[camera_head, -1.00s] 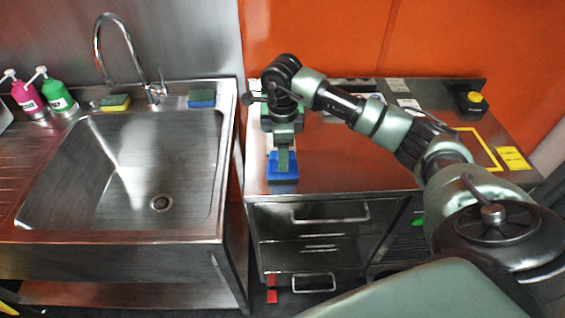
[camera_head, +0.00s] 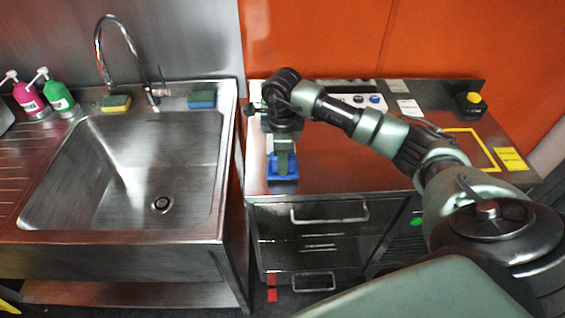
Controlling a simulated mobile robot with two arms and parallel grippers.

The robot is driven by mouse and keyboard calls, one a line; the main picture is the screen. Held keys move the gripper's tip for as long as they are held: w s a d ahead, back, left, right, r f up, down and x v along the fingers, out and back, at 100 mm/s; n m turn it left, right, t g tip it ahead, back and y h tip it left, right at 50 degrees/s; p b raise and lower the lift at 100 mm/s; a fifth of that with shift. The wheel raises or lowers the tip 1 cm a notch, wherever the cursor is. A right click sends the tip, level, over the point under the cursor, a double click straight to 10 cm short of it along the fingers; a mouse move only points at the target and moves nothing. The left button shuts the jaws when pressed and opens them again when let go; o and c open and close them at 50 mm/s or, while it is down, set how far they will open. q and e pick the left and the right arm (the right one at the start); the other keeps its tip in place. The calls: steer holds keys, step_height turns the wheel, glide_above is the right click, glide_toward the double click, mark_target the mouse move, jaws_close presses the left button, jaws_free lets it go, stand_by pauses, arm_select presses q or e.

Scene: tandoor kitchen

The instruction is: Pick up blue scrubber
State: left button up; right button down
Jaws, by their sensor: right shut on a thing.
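A blue scrubber (camera_head: 272,169) is at the left front part of the steel counter, right of the sink. My right gripper (camera_head: 283,166) points down over it and is shut on it, and its fingers hide the scrubber's middle. I cannot tell whether the scrubber touches the counter top. My left gripper is not in view.
A steel sink (camera_head: 150,150) with a tap (camera_head: 124,52) fills the left. A yellow-green sponge (camera_head: 116,104) and a blue-green sponge (camera_head: 202,99) lie on its back rim. Pink (camera_head: 28,97) and green (camera_head: 57,95) bottles stand left. The counter (camera_head: 345,165) has free room right of my gripper.

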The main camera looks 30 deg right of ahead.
step_height(320, 180, up, 12)
steer(key=b, duration=0.3)
steer(key=shift+w, duration=0.1)
step_height(320, 180, up, 8)
steer(key=p, duration=0.1)
